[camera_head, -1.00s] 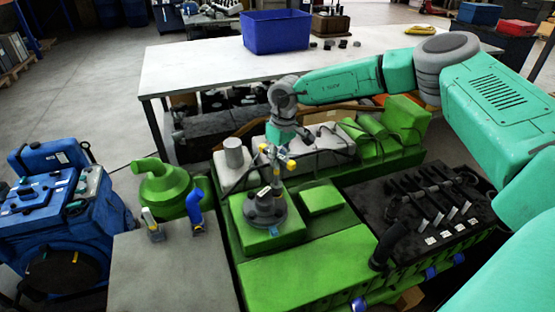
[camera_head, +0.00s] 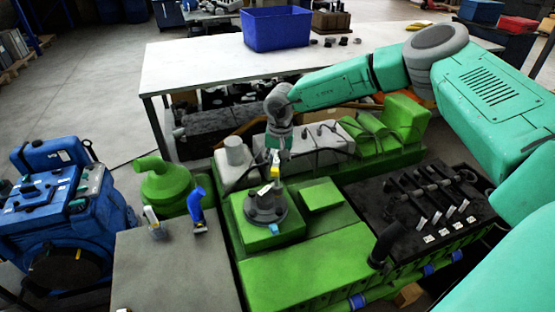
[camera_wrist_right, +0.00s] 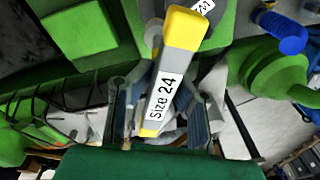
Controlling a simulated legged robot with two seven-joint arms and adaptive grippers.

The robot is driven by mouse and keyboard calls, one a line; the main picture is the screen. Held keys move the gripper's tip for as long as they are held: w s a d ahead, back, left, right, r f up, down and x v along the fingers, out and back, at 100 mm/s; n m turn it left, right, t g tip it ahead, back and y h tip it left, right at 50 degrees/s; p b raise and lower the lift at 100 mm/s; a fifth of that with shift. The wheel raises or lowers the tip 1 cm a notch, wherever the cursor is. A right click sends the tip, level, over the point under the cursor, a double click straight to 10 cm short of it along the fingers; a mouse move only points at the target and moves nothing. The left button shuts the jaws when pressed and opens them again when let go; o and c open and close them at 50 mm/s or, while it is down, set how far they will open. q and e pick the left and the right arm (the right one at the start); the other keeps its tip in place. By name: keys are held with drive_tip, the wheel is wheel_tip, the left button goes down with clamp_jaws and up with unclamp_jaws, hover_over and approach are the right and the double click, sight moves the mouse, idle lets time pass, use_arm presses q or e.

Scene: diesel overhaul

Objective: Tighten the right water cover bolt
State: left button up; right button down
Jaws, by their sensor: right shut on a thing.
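My right gripper (camera_head: 280,145) is above the dark grey round water cover (camera_head: 265,206), which sits on a green block of the engine. It is shut on a grey and yellow tool (camera_head: 274,167) that points down at the cover. In the right wrist view the tool (camera_wrist_right: 165,75) is labelled "Size 24" and lies between the gripper fingers (camera_wrist_right: 160,112). A small light-blue spot (camera_head: 274,229) shows at the cover's front edge. The right bolt itself and the tool's contact with it cannot be made out. My left gripper is not in view.
A grey table (camera_head: 172,270) at the front left holds a blue-handled tool (camera_head: 196,206) and a grey-yellow tool (camera_head: 153,219). A green pipe part (camera_head: 164,186) stands behind it. A white table (camera_head: 205,60) with a blue bin (camera_head: 277,29) is at the back.

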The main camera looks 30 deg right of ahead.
drive_tip(key=m, duration=0.6)
drive_tip(key=shift+w+h, duration=0.15)
drive_tip(key=shift+h, duration=0.15)
drive_tip(key=m, duration=0.6)
drive_tip(key=shift+a+g, duration=0.1)
drive_tip(key=shift+g, duration=0.2)
drive_tip(key=m, duration=0.5)
drive_tip(key=shift+w+h, duration=0.1)
drive_tip(key=shift+h, duration=0.2)
drive_tip(key=m+g, duration=0.1)
drive_tip(key=m, duration=0.4)
drive_tip(key=shift+f+m, duration=0.1)
drive_tip(key=shift+m, duration=0.3)
